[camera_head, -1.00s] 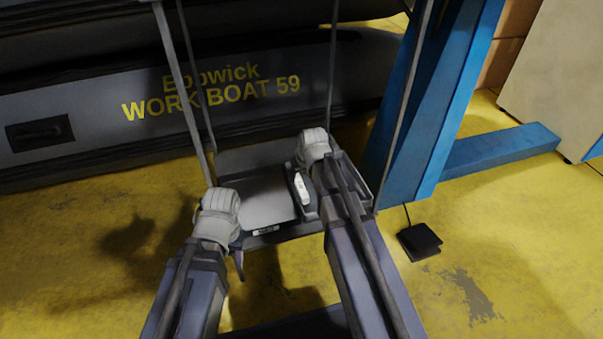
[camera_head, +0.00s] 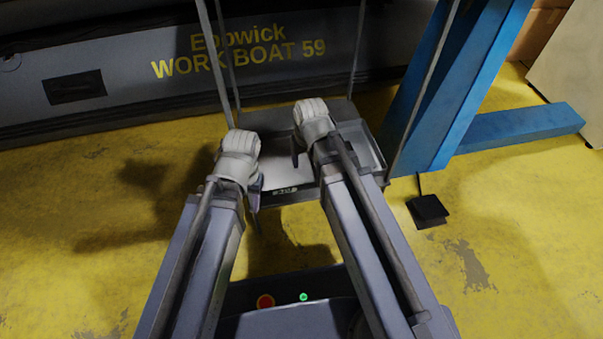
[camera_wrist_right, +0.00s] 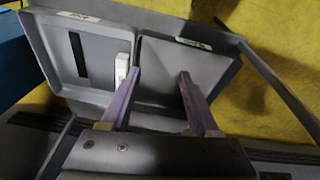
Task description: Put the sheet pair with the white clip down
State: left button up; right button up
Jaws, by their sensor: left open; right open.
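The white clip (camera_wrist_right: 122,68) shows in the right wrist view as a small upright white piece beside the divider of a grey tray (camera_wrist_right: 75,98). It is at the edge of a grey surface; I cannot clearly tell the sheet pair from the tray floor there. My right gripper (camera_wrist_right: 158,82) is open over the tray, with nothing between its fingers; its left fingertip is close beside the clip. In the head view my right gripper (camera_head: 308,152) hides the clip. My left gripper (camera_head: 254,198) is open at the tray's left front corner.
The tray (camera_head: 282,194) hangs on thin rods. A blue post (camera_head: 440,100) stands to its right, with a black pedal (camera_head: 428,211) on the yellow floor. The floor to the left is clear.

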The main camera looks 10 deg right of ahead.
jog(key=s+a+n+g+h, duration=0.1)
jog(key=s+a, duration=0.4)
jog(key=s, duration=0.6)
jog(key=shift+s+a+f+n+g, duration=0.15)
jog(key=shift+s+a+n+g, duration=0.2)
jog(key=shift+g, duration=0.35)
